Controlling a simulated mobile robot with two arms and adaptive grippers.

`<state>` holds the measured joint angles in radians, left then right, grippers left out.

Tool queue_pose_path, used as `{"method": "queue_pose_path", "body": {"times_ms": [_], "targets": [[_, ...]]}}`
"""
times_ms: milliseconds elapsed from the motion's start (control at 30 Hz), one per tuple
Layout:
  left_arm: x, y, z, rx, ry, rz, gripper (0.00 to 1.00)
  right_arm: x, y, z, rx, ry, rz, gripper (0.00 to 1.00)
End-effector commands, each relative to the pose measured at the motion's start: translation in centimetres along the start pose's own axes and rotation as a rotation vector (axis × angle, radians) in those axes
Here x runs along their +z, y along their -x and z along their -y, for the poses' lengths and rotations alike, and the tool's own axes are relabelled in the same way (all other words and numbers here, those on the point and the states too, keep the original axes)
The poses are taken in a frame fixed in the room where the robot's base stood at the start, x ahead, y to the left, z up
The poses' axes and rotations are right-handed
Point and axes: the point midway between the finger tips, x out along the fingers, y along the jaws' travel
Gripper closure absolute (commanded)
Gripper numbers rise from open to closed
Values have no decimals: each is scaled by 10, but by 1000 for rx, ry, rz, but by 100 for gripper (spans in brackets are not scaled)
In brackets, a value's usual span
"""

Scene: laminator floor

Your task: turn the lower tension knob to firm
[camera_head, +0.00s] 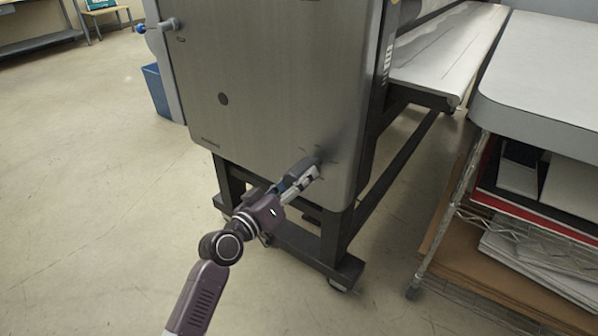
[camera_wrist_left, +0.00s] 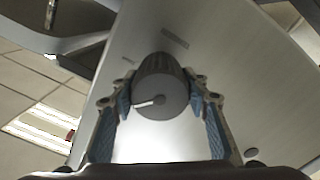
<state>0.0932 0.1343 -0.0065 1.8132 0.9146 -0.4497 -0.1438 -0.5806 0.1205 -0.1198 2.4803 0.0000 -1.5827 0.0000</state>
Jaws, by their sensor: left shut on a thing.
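The lower tension knob (camera_wrist_left: 163,88) is a dark grey ribbed cylinder with a white pointer line on its face. In the left wrist view it sits between the two blue-padded fingers, and the pointer aims left and slightly down in that picture. In the head view the knob is mostly hidden by my left gripper (camera_head: 308,172), at the lower right of the grey machine end panel (camera_head: 270,80). My left gripper (camera_wrist_left: 163,108) is shut on the knob. My right gripper is in neither view.
The machine stands on a dark wheeled frame (camera_head: 345,235). A wire shelf unit (camera_head: 440,235) with boards stands at right. A blue bin (camera_head: 157,90) is behind left. The floor in front is clear.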

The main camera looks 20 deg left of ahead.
Motion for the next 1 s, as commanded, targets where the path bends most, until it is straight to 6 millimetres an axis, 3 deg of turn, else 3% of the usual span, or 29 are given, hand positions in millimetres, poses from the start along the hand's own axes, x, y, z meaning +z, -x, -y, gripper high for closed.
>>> {"method": "queue_pose_path", "body": {"times_ms": [67, 300, 600, 1000], "targets": [[-2, 0, -1, -2, 74, 2, 82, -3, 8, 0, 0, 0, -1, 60], [-2, 0, 0, -2, 302, 0, 82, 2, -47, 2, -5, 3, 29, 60], [-2, 0, 0, -2, 548, -1, 82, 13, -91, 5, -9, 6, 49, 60], [-1, 0, 1, -1, 727, -2, 82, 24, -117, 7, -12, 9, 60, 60]]}}
